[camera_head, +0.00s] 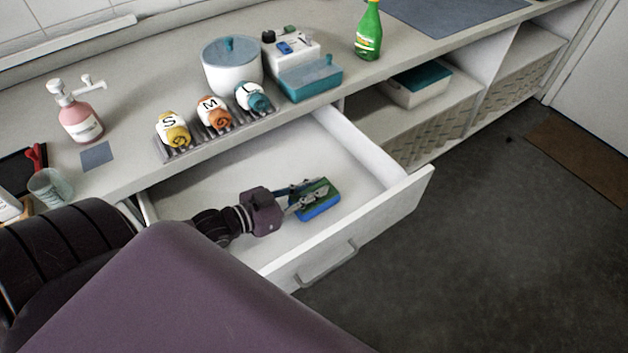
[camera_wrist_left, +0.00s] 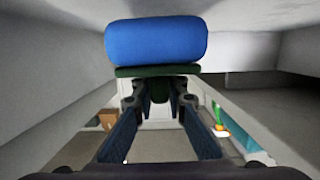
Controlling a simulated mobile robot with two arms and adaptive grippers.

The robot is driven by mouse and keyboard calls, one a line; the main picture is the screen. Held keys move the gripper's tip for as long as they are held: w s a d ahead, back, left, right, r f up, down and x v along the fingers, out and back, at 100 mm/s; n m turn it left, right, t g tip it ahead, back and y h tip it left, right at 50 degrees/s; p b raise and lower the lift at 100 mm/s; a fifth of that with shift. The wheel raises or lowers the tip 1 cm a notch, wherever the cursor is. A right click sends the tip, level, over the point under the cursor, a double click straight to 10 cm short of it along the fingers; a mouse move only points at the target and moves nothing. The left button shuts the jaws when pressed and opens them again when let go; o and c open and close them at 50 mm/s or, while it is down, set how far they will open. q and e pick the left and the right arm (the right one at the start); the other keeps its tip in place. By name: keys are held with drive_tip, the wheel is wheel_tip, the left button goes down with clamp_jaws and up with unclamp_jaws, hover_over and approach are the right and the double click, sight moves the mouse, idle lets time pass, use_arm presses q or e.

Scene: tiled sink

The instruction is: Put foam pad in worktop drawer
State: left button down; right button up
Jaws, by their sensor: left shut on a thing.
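The foam pad (camera_head: 318,202) is blue with a green layer. In the head view it is inside the open worktop drawer (camera_head: 395,200), in its right half. My left gripper (camera_head: 303,199) is shut on the foam pad. In the left wrist view the blue side of the foam pad (camera_wrist_left: 156,43) fills the top middle, with the dark green layer against the fingers (camera_wrist_left: 160,95). I cannot tell whether the pad touches the drawer floor. The drawer is pulled out and holds nothing else that I can see. My right gripper is not in view.
Open shelves (camera_head: 420,110) lie right of the drawer.

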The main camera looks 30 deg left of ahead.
use_arm(q)
drive_tip(key=shift+f, duration=0.85)
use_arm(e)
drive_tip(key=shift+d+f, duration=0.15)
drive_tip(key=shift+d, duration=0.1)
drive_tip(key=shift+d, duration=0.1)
use_arm(q)
drive_tip(key=shift+f, duration=0.1)
drive_tip(key=c, duration=1.9)
unclamp_jaws()
drive_tip(key=shift+c, duration=0.2)
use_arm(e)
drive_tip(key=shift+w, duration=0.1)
